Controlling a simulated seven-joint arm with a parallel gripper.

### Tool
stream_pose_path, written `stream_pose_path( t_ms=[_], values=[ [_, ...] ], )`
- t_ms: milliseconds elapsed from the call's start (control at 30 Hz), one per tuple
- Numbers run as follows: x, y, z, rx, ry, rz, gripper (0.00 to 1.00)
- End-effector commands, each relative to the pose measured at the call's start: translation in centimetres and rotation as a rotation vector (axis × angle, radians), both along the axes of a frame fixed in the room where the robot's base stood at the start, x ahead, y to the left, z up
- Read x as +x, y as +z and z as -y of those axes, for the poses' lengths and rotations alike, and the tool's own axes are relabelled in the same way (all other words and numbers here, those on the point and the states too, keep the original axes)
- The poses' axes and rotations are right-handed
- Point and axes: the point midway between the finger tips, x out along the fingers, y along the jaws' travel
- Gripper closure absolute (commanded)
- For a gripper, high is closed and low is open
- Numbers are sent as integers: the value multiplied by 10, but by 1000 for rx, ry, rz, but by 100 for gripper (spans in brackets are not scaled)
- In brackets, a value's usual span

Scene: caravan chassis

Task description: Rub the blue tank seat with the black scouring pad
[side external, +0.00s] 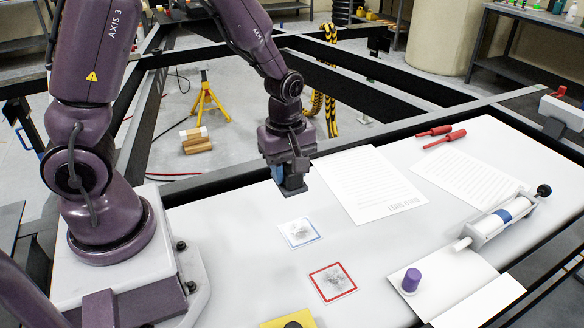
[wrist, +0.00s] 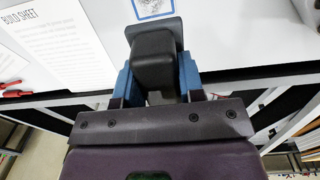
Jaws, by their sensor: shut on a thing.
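My gripper (side external: 290,178) is shut on the black scouring pad (side external: 293,190) and holds it above the white table top. In the wrist view the pad's dark block (wrist: 154,47) sits between the blue fingers of my gripper (wrist: 158,75). The blue tank seat (side external: 299,233) appears as a blue-bordered square with a grey smudge, lying flat on the table in front of the pad. Part of it also shows at the top of the wrist view (wrist: 152,8). The pad is apart from this square. A similar red-bordered square (side external: 333,282) with a grey smudge lies nearer the camera.
Paper sheets (side external: 372,185) and two red-handled tools (side external: 444,138) lie behind and to the right. A roller-like fixture (side external: 500,218), a purple knob (side external: 411,280) and a yellow piece (side external: 290,319) are on the right and front. The table around the blue square is clear.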

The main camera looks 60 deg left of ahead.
Motion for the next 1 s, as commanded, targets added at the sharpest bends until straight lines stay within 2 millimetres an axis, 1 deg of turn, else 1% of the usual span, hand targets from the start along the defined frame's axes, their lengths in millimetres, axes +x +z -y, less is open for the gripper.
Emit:
stream_pose_path(
  t_ms=[33,100,233,333,533,600,700,867,1000],
  values=[
    [0,0,0,0,0,0,69],
    [0,0,0,0,0,0,83],
    [-1,-3,1,0,-4,-2,83],
    [2,-16,5,0,-14,-5,83],
    [30,-45,15,1,-16,-3,83],
    [41,-51,18,1,-12,-1,83],
    [50,-52,19,0,-3,0,83],
    [52,-56,19,0,1,-1,83],
    [51,-67,18,0,1,-2,83]
  ],
)
